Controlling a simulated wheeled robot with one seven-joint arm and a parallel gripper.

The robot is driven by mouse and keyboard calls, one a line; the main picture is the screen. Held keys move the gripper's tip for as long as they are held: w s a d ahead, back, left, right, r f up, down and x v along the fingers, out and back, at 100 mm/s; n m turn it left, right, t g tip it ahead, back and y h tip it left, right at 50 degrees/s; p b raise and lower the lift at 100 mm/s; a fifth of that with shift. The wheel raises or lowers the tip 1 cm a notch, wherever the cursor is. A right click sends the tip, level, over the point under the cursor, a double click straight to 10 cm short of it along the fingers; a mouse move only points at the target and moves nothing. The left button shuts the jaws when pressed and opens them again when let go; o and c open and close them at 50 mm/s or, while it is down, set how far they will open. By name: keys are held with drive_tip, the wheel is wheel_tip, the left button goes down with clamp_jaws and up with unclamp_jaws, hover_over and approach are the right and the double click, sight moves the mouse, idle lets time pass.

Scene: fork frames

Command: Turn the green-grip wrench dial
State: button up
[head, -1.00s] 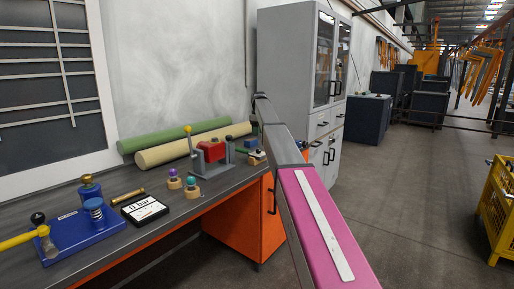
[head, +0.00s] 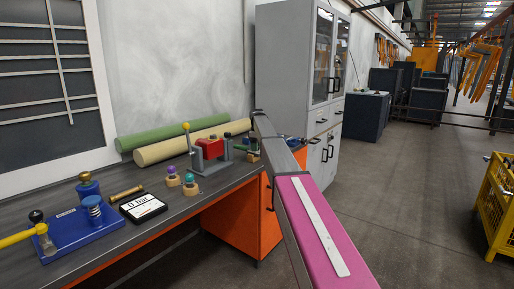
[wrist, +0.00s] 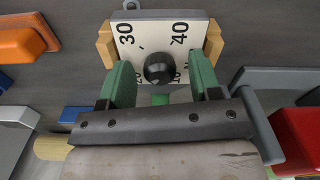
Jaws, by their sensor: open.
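In the wrist view, a white dial plate (wrist: 136,40) marked 30 and 40 has a round black knob (wrist: 158,68) at its middle. The plate sits on a light wooden block (wrist: 213,42). My gripper (wrist: 161,76) is open, its two green fingers left and right of the knob with gaps on both sides. Some of the dial's lower numbers are partly covered. A small green piece (wrist: 160,99) shows below the plate; I cannot tell whether it is the wrench's grip. In the head view, my arm's end mostly hides the dial.
A red clamp with a yellow-tipped lever (head: 209,149) stands left of my arm's end. Purple and teal knobs (head: 190,183), a gauge (head: 143,208) and a blue fixture (head: 72,235) are further left on the bench. Rolls (head: 170,149) lie behind. A grey cabinet (head: 283,70) stands beyond.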

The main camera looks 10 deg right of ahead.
drive_tip(key=c, duration=0.9)
drive_tip(key=shift+c, duration=0.2)
drive_tip(key=shift+m, duration=0.4)
drive_tip(key=m, duration=0.3)
drive_tip(key=shift+m, duration=0.3)
drive_tip(key=m, duration=0.3)
drive_tip(key=shift+m, duration=0.4)
drive_tip(key=m, duration=0.4)
drive_tip(key=shift+m, duration=1.7)
